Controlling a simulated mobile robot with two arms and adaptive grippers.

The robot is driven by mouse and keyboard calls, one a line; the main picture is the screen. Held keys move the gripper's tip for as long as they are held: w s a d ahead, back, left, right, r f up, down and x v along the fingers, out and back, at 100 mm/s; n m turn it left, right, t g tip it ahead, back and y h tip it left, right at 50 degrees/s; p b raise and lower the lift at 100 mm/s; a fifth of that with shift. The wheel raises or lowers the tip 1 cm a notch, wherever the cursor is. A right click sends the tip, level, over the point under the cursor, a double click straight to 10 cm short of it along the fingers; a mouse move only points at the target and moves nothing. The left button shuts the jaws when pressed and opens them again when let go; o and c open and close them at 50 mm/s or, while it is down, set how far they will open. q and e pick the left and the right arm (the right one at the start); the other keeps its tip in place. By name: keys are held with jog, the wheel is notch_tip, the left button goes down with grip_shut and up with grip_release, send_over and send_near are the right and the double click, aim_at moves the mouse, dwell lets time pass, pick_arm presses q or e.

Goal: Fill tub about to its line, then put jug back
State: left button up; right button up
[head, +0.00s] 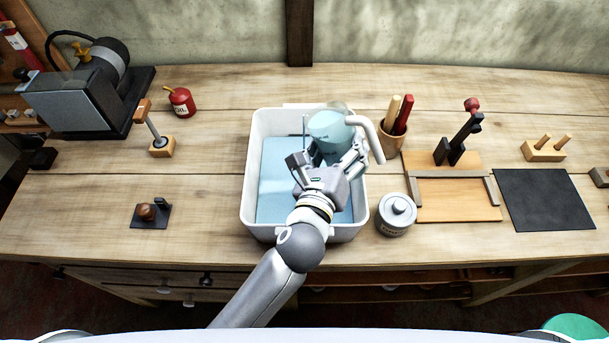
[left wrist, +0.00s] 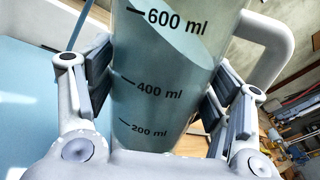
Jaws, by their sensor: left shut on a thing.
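The white tub (head: 262,232) stands mid-bench with pale blue water (head: 275,180) in it. Its fill line cannot be made out. My left gripper (head: 328,158) is shut on the clear jug (head: 330,125) and holds it over the tub's back right part. The jug has a pale handle (head: 372,140) on its right. In the left wrist view, the jug (left wrist: 165,75) sits between both fingers, with marks from 200 to 600 ml. Its bluish water surface slants across near the 600 mark, so the jug is tilted. A thin line beside the jug may be a stream; I cannot tell. My right gripper is out of view.
A lidded grey tin (head: 396,215) stands close to the tub's right. A cup of handles (head: 391,140) is behind it, by the jug handle. A wooden board (head: 450,205) and dark mat (head: 545,200) lie further right.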

pick_arm(q)
jog(key=shift+r, duration=0.1)
jog(key=shift+d, duration=0.1)
jog(key=shift+n+p, duration=0.3)
jog(key=shift+p, duration=0.1)
dwell(0.3)
jog(key=shift+s+d+r, duration=0.1)
dwell(0.6)
jog(key=shift+n+p, duration=0.3)
jog(key=shift+n, duration=0.1)
jog(key=shift+d+n, duration=0.1)
jog(key=shift+n, duration=0.2)
jog(key=shift+n+g+p, duration=0.3)
jog(key=shift+n+p, duration=0.2)
jog(key=shift+p, duration=0.1)
dwell(1.5)
